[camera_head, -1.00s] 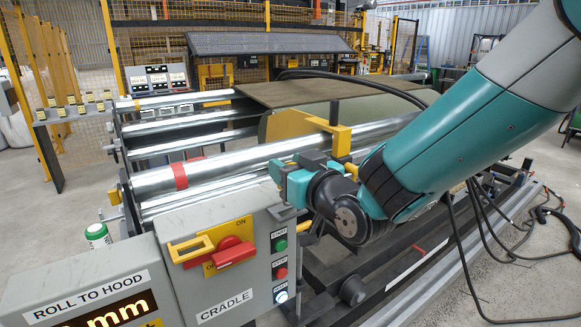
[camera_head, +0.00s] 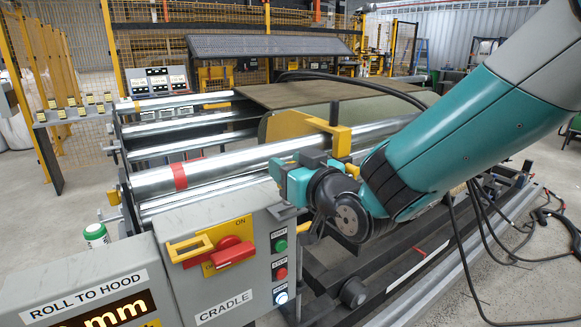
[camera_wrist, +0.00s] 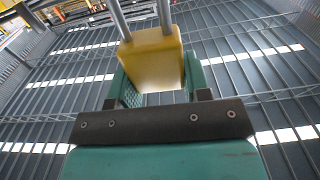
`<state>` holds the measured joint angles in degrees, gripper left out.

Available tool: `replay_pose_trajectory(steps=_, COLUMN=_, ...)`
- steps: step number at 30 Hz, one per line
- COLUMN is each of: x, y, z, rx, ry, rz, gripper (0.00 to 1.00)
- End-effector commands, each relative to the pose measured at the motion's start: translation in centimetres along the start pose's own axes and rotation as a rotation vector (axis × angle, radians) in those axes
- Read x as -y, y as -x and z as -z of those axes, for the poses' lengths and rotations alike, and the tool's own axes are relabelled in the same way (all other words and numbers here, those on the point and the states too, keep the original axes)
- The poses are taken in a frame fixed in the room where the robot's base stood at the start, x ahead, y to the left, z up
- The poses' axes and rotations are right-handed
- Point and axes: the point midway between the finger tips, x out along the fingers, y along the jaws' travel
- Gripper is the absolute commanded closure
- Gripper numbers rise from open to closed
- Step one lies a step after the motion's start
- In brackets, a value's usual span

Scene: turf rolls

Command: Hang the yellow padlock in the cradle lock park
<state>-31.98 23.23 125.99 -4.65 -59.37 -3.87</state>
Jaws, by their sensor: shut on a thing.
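The yellow padlock (camera_wrist: 150,62) shows in the wrist view as a yellow block with two grey metal shackle legs running to the top of the picture. My gripper (camera_wrist: 156,80) is shut on its body, with one green finger on each side. The shackle's far end is out of that picture. In the head view the wrist end of my arm is beside the grey cradle box (camera_head: 225,290); I cannot make out the padlock there. The box bears a red rotary switch (camera_head: 232,254) and a yellow bracket (camera_head: 188,248). Which part is the lock park I cannot tell.
Long shiny rollers (camera_head: 235,168) run behind the box and my arm. A yellow clamp-like part (camera_head: 341,136) stands over a roller. Push buttons (camera_head: 280,272) line the box's right side. Black cables (camera_head: 478,235) hang and lie at the right.

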Motion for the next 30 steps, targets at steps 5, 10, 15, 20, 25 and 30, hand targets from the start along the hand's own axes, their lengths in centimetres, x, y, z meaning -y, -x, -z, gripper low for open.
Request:
replay_pose_trajectory(steps=5, x=0.0, y=0.0, z=0.0, rx=-0.001, ry=0.0, rz=0.0, gripper=0.95)
replay_pose_trajectory(steps=10, x=0.0, y=0.0, z=0.1, rx=-0.001, ry=0.0, rz=0.0, gripper=0.95)
replay_pose_trajectory(steps=15, x=0.0, y=0.0, z=-0.1, rx=-0.001, ry=0.0, rz=0.0, gripper=0.95)
replay_pose_trajectory(steps=20, x=0.0, y=0.0, z=-0.5, rx=-0.001, ry=0.0, rz=0.0, gripper=0.95)
replay_pose_trajectory(steps=25, x=0.0, y=0.0, z=-0.9, rx=-0.001, ry=0.0, rz=0.0, gripper=0.95)
replay_pose_trajectory(steps=30, x=0.0, y=0.0, z=-1.3, rx=-0.001, ry=0.0, rz=0.0, gripper=0.95)
